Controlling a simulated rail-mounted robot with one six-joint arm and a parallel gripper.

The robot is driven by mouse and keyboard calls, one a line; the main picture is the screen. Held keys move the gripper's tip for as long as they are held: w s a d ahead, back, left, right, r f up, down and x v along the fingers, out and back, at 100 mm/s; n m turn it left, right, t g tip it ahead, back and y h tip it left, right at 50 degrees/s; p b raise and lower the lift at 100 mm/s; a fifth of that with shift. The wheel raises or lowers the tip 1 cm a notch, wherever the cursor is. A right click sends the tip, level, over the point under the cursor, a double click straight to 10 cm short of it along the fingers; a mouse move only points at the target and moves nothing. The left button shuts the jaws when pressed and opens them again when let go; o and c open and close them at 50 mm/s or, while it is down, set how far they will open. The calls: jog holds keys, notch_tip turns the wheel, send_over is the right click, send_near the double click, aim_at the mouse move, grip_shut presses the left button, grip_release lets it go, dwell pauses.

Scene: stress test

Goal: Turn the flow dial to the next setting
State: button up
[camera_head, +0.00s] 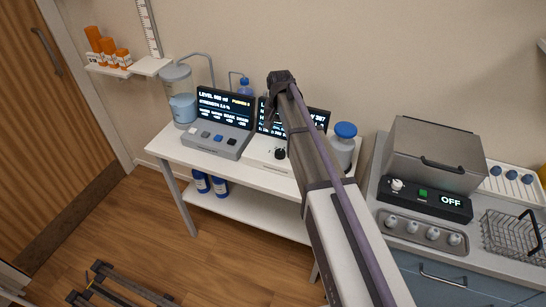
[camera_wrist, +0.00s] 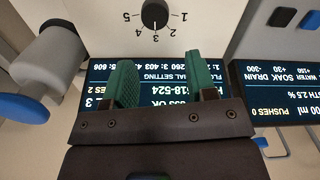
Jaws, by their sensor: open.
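The flow dial is a round black knob (camera_wrist: 155,13) at the top edge of the wrist view, on a white panel with the numbers 1 to 5 around it. Its pale pointer mark appears to face the 3. In the head view the black knob (camera_head: 280,153) sits on a white device (camera_head: 262,156) in front of a dark display. My gripper (camera_wrist: 159,78) is open and empty, its two green fingers over the upside-down display (camera_wrist: 155,72) in the wrist view. The fingertips are apart from the knob. In the head view my gripper (camera_head: 280,82) shows above the display and partly hides it.
A grey control box (camera_head: 215,141) with several buttons and its own display stands left of the white device. The counter (camera_head: 395,165) on the right carries a steel box (camera_head: 435,150).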

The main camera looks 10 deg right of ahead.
aim_at(280, 152)
jog(key=shift+o, duration=0.6)
jog(key=shift+s+d+r, duration=0.1)
jog(key=shift+s, duration=0.35)
jog(key=shift+o, duration=0.7)
jog(key=shift+f, duration=0.2)
notch_tip(280, 152, down, 11)
jog(key=b, duration=1.1)
jog(key=shift+r, duration=0.3)
jog(key=c, duration=0.9)
